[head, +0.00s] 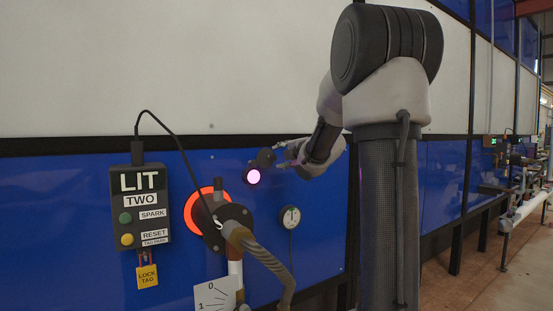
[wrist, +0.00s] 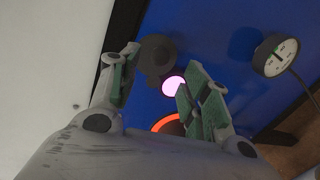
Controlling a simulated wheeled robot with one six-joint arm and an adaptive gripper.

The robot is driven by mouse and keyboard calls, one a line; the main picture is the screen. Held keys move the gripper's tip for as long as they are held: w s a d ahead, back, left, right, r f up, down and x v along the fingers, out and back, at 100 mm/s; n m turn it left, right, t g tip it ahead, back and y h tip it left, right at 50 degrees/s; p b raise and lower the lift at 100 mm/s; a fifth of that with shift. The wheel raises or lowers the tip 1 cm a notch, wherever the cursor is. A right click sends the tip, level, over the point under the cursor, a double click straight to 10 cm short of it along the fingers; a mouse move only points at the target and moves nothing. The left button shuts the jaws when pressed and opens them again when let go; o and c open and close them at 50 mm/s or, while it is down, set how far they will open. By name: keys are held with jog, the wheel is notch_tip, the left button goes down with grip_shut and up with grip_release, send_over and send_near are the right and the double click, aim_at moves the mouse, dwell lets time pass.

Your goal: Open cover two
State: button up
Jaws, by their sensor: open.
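The cover (head: 265,157) is a small dark round disc on the blue wall, close to a glowing pink round port (head: 253,176). The disc sits up and to the right of the port, which shows uncovered. In the wrist view the dark cover (wrist: 158,48) lies above the pink port (wrist: 174,86). My gripper (head: 283,154) is open just right of the cover in the head view. In the wrist view its green-padded fingers (wrist: 160,70) stand apart, with the cover and port showing beyond and between them. Contact with the cover cannot be told.
A control box (head: 140,205) reading LIT and TWO hangs at the left, with a yellow lock tag (head: 147,275) below. A burner (head: 234,222) with a glowing orange ring (head: 193,212) and hose is below the port. A round gauge (head: 290,217) is to its right.

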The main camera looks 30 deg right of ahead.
jog(key=s, duration=0.4)
jog(key=shift+s+a+r, duration=0.1)
jog(key=shift+r, duration=0.25)
jog(key=s+d+f+m+g+h, duration=0.2)
jog(key=s+d+f+m+g, duration=0.15)
jog(key=s+f+m, duration=0.35)
jog(key=s+d+f+m+g+h, duration=0.2)
jog(key=s+d+f+m+g, duration=0.15)
jog(key=s+f+m, duration=0.3)
jog(key=s+a+f+m+g+y, duration=0.2)
jog(key=s+a+m, duration=0.1)
jog(key=s+a, duration=0.7)
jog(key=s+a+f+m+g+y, duration=0.2)
jog(key=s+a+m, duration=0.1)
jog(key=s+a, duration=0.8)
jog(key=shift+a+f+g+y, duration=0.25)
jog(key=shift+a+g+y, duration=0.05)
jog(key=shift+a, duration=0.05)
